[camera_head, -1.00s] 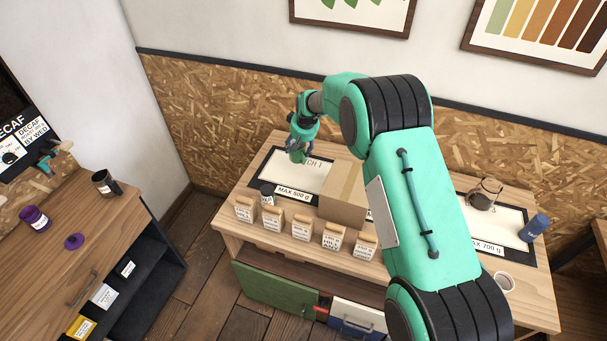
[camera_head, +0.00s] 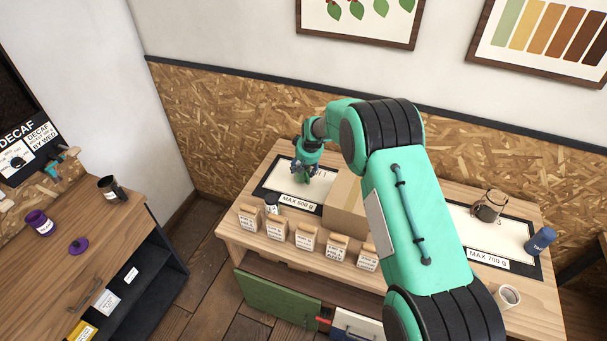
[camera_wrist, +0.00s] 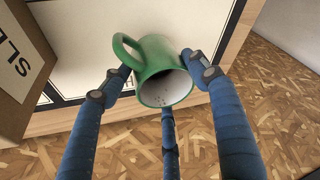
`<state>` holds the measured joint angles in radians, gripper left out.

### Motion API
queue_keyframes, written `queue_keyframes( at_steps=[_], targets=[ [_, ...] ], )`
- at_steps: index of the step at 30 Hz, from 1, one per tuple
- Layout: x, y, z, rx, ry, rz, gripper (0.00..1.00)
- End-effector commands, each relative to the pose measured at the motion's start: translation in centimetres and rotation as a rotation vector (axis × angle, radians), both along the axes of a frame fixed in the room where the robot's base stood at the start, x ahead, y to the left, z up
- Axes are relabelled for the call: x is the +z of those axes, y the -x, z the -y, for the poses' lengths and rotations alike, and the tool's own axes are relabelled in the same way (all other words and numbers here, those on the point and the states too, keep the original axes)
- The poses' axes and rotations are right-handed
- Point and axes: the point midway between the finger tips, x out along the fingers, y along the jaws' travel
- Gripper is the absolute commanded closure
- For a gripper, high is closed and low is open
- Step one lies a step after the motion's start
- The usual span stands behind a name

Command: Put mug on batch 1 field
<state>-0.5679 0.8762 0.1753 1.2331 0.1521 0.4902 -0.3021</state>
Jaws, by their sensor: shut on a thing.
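The green mug (camera_wrist: 152,55) is held between the blue fingers of my gripper (camera_wrist: 163,80) in the wrist view. Its handle points to the left there and its open mouth faces the camera. In the head view my gripper (camera_head: 305,167) and the small green mug (camera_head: 302,178) are over the left field (camera_head: 322,186), a white panel with a black border and a "MAX 500 g" label. My gripper hides part of this field. Whether the mug's base touches the field cannot be told.
A cardboard box (camera_head: 344,197) stands right of the field. A small dark jar (camera_head: 271,203) is at its front left corner. Several paper bags (camera_head: 306,237) line the front edge.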

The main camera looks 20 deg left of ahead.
Motion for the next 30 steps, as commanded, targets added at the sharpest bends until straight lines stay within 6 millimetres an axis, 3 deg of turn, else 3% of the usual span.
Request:
queue_keyframes(
  at_steps=[10,21,30],
  targets=[
    [-0.1,-0.1,0.0,0.0,-0.001,0.001,0.78],
    [-3.3,0.0,0.0,0.0,-0.001,0.001,0.78],
    [-3.6,-0.1,0.0,0.0,-0.002,0.002,0.78]
  ],
)
